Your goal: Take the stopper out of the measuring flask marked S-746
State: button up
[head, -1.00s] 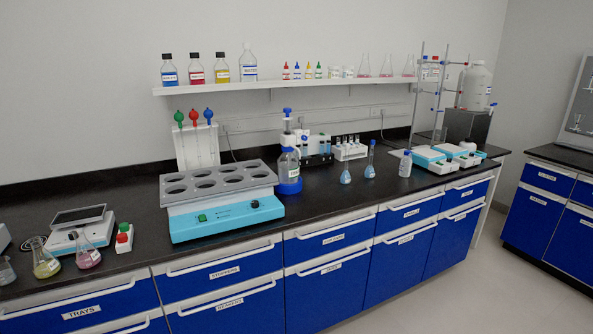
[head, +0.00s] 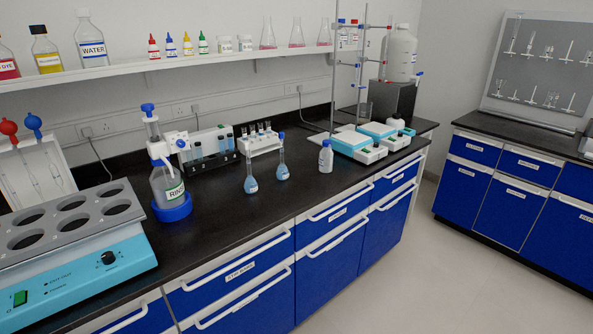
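Two measuring flasks with blue liquid stand upright on the black bench, the left one (head: 251,184) slightly nearer the front edge than the right one (head: 282,172). The right flask has a blue stopper (head: 281,136) at the top of its neck. The top of the left flask's neck overlaps the tube rack behind it, and I cannot tell whether it has a stopper. The marks on both flasks are too small to read, so I cannot tell which is S-746. My gripper is not in view.
Bench in front of the flasks is clear.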

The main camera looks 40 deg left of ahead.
aim_at(250, 184)
jog(key=i, duration=3.75)
jog(key=i+u, duration=0.25)
jog(key=i+l+u, duration=0.25)
jog(key=i, duration=0.25)
jog(key=i+l+u, duration=0.25)
jog(key=i+j+u, duration=0.1)
jog(key=u, duration=2.9)
